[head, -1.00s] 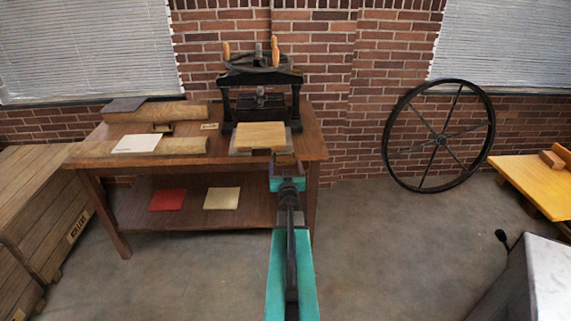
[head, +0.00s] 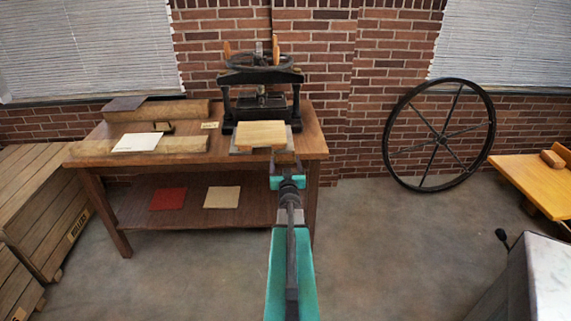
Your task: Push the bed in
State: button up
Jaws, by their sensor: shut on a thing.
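The black hand press (head: 297,100) stands at the back right of the wooden table, with a wheel on top. Its bed (head: 237,150) is a grey plate sticking out of the press front towards me. A light wooden board (head: 262,134) lies on the bed. My gripper (head: 285,156) is at the right part of the bed's front edge and is shut on the bed there. The jaws are small and dark, so the exact grip is hard to see. The press plate (head: 262,102) is above and behind the board, with a gap visible.
A large spoked wheel (head: 441,140) leans on the brick wall at right.

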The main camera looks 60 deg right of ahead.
jog(key=b+x, duration=0.1)
jog(key=x, duration=1.2)
jog(key=b+x, duration=0.1)
jog(key=x, duration=1.2)
jog(key=shift+s+d, duration=0.1)
jog(key=shift+d, duration=0.45)
jog(key=shift+o, duration=0.2)
jog(key=shift+d+r, duration=0.15)
jog(key=o, duration=1.2)
jog(key=shift+d, duration=0.1)
jog(key=shift+w, duration=0.2)
jog(key=shift+a+b, duration=0.2)
jog(key=shift+b, duration=0.1)
jog(key=shift+b+v, duration=0.85)
jog(key=shift+v, duration=5.95)
